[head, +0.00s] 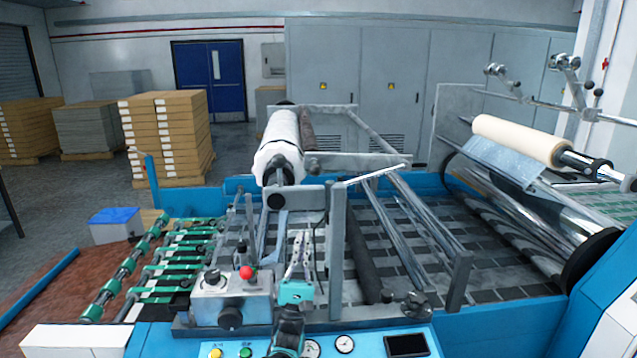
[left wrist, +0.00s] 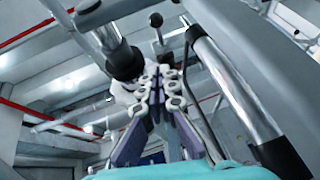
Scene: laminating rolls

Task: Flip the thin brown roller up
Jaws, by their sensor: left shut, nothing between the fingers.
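A thin dark brown roller (head: 362,255) lies slanting low over the machine bed, just right of a grey upright post. Another thin brownish roller (head: 307,130) shows farther back beside the thick white roll (head: 279,145); I cannot tell for certain which one the task means. My left gripper (head: 301,246) is shut and empty, pointing up and away, left of the post and apart from both rollers. In the left wrist view its closed fingers (left wrist: 160,88) point up between metal bars, and no brown roller can be made out clearly. My right gripper is not in view.
A control box (head: 230,297) with a red button stands close left of my gripper. The grey post (head: 336,240) stands close on its right. Shiny bars (head: 425,225) cross the bed at right. A large cream roll (head: 520,140) sits at far right.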

